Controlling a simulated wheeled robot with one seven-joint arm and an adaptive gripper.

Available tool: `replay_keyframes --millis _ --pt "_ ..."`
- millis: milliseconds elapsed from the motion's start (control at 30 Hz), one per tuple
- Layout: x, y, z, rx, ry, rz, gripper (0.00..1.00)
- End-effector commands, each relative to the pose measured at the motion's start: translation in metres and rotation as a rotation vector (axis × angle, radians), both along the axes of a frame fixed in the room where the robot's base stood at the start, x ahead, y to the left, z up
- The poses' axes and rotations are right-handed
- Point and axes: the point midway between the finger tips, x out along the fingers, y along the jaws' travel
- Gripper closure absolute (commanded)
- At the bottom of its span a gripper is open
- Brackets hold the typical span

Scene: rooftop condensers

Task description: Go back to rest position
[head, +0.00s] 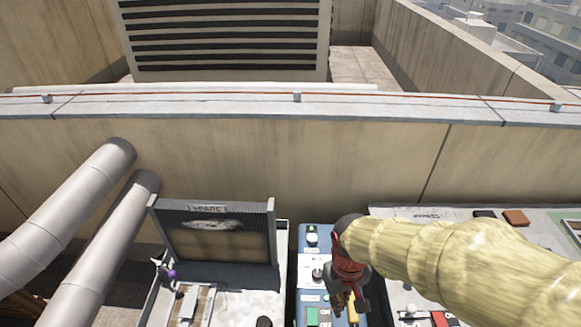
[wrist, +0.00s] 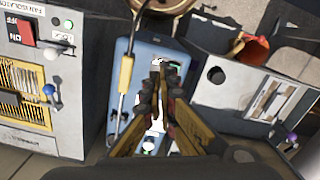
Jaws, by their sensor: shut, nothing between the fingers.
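My gripper (head: 345,298) shows in the head view at the end of my yellow-sleeved arm, low and right of the middle. In the wrist view my gripper (wrist: 160,72) has its two fingers brought together, with nothing held between them. It hangs over a blue box (head: 307,236), which also shows in the wrist view (wrist: 146,50). The fingers hide part of the box's top, where white labels and a green button show. A yellow-handled tool (wrist: 126,75) lies on the box, left of the fingers and apart from them.
A tray with a raised dark lid (head: 215,240) stands left of the blue box. A grey panel (head: 455,215) is on the right; its red switch (wrist: 25,33) shows in the wrist view. Two pipes (head: 85,190) are far left. A parapet wall (head: 250,150) runs behind.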

Motion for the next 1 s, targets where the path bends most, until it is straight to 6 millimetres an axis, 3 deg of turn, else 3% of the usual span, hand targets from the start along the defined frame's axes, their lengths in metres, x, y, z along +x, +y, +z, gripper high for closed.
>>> replay_keyframes --millis 33,200,500,667,1000 --pt "-0.004 -0.007 0.023 0.009 -0.042 -0.029 1.0" --pt "-0.023 -0.03 0.087 0.035 -0.178 -0.115 1.0" --pt "-0.045 -0.061 0.172 0.067 -0.454 -0.22 1.0" --pt "-0.047 -0.07 0.193 0.07 -0.522 -0.247 1.0" --pt "-0.046 -0.072 0.193 0.068 -0.524 -0.256 1.0"
